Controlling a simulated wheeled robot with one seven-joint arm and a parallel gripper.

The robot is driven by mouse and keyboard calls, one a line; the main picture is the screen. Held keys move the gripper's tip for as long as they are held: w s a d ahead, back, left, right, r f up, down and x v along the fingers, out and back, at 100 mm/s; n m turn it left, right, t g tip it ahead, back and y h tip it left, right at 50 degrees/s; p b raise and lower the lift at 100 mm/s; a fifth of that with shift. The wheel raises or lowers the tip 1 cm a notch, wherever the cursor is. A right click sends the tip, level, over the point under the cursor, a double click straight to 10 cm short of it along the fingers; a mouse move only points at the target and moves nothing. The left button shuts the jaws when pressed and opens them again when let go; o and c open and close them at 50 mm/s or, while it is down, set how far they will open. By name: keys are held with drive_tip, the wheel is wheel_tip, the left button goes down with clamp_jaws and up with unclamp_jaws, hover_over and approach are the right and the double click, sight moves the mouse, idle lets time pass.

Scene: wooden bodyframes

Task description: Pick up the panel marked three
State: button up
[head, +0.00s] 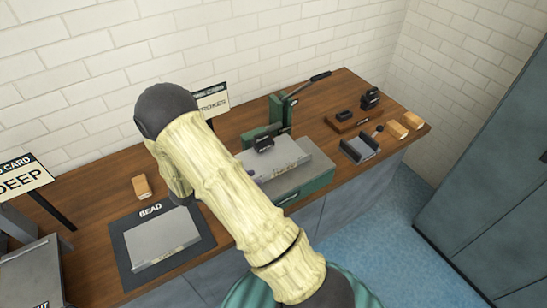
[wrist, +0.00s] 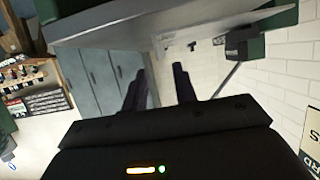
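A grey panel (head: 280,158) lies on the green press (head: 305,185), a black block (head: 263,143) at its back edge. Another grey panel (head: 165,240) lies on the dark mat lettered BEAD. Small markings on both panels are too small to read, so I cannot tell which is marked three. My gripper (wrist: 160,85) shows in the wrist view, its two dark fingers apart and nothing between them. A grey plate edge (wrist: 160,30) crosses the top of that view, clear of the fingers. In the head view my arm hides the gripper and part of the bench.
A lever press (head: 285,110) stands at the back of the wooden bench (head: 95,245). Wooden blocks (head: 398,130) and a small grey tool (head: 360,149) lie at the right. A wooden block (head: 142,187) sits behind the mat. A tall cabinet (head: 485,190) stands beyond the floor at right.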

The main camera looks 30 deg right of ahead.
sight(267, 164)
drive_tip(key=shift+x, duration=1.05)
drive_tip(key=shift+d+p, duration=0.3)
drive_tip(key=p+x, duration=0.1)
drive_tip(key=x, duration=0.3)
drive_tip(key=shift+d+p, duration=0.3)
drive_tip(key=shift+d, duration=0.05)
drive_tip(key=shift+c, duration=0.2)
drive_tip(key=shift+w, duration=0.1)
clamp_jaws()
